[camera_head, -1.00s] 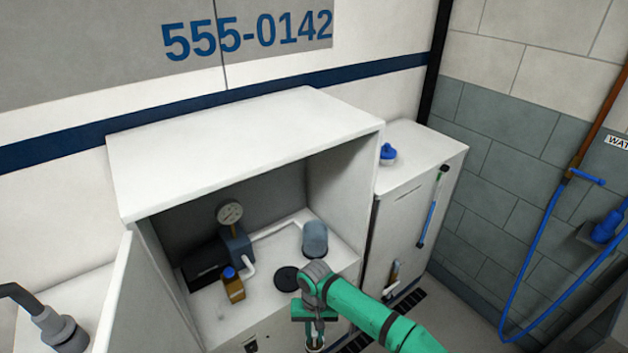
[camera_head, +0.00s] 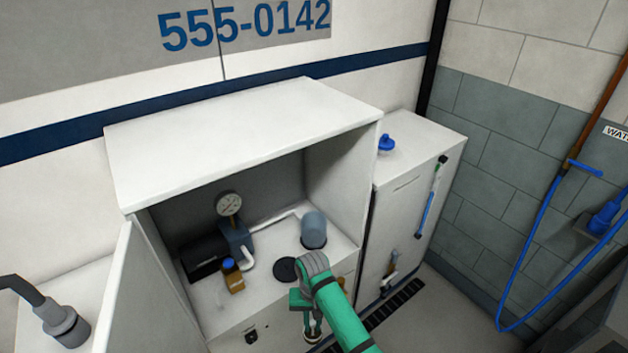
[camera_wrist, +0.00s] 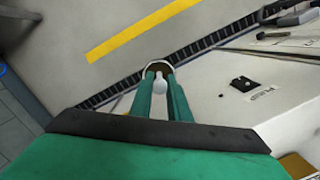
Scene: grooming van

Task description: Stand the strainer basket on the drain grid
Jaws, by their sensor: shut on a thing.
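My gripper (camera_head: 312,324) points down in front of the open cabinet and is shut on the strainer basket (camera_head: 312,338). In the wrist view the green fingers (camera_wrist: 160,88) pinch a pale knob in the basket, and the basket's round rim (camera_wrist: 158,66) shows beyond the fingertips. The basket's lower part is hidden. The drain grid (camera_head: 396,305) is a dark slotted strip along the floor in front of the cabinets. In the wrist view the grid (camera_wrist: 205,44) runs diagonally behind the basket. The basket appears above the floor; its exact height is unclear.
The open cabinet (camera_head: 240,108) holds a gauge pump (camera_head: 235,236), an amber bottle (camera_head: 233,277), a grey cup (camera_head: 314,231) and a black disc (camera_head: 285,269). Its open door (camera_head: 112,295) is at left. A yellow floor stripe (camera_wrist: 140,30) runs beyond the grid. Floor at right is clear.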

